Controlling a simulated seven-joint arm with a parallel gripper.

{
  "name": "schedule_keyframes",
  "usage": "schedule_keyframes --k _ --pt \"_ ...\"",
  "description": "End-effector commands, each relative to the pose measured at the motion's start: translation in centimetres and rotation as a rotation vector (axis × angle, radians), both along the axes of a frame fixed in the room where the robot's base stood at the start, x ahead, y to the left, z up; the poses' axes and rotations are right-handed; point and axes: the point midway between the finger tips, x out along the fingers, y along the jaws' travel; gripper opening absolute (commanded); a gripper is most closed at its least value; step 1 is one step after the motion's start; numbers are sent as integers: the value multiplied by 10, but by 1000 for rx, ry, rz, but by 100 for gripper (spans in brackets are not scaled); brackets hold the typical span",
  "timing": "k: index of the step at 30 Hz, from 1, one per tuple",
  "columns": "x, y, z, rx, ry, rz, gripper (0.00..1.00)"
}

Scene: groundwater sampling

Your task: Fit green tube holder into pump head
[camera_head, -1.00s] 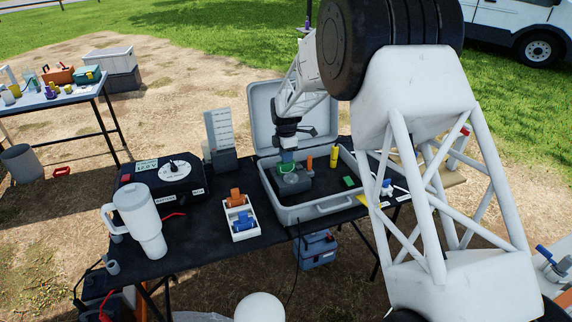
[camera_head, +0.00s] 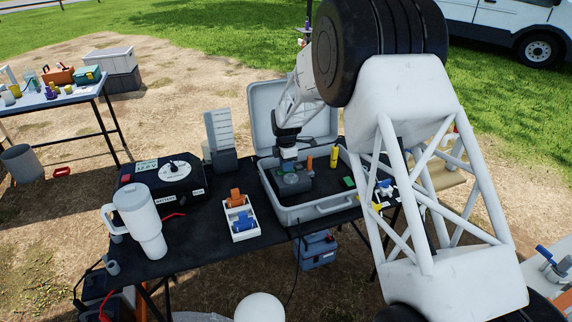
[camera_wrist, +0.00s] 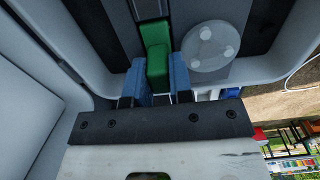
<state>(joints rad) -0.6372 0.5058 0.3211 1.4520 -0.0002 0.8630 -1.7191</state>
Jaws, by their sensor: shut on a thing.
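My gripper (camera_wrist: 158,80) has its blue fingers shut on the green tube holder (camera_wrist: 154,34), a green block standing out between the fingertips in the wrist view. In the head view the end of my arm (camera_head: 288,150) is over the left part of the open grey case, just above the dark grey pump (camera_head: 292,183). In the wrist view a round, clear disc with several pale round spots (camera_wrist: 210,46), seemingly the pump head, lies right of the holder. Whether the holder touches the pump cannot be told.
The grey case (camera_head: 322,208) holds a yellow cylinder (camera_head: 334,157), an orange piece (camera_head: 309,166) and a small green block (camera_head: 349,182). Left of it stand a white tray (camera_head: 240,236) with orange and blue parts, a white mug (camera_head: 140,220) and a black control box (camera_head: 165,182).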

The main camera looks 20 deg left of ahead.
Motion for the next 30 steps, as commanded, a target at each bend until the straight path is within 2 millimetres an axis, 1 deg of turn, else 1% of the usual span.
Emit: schedule_keyframes --k 2,3,7,15,20,26,30 --pt "0 0 -2 0 0 0 0" --pt "0 0 -2 0 0 0 25" --pt "0 0 -2 0 0 0 45" --pt "0 0 -2 0 0 0 46" --pt "0 0 2 0 0 0 46" --pt "0 0 17 1 -1 0 46" --pt "0 0 36 1 -1 0 46"
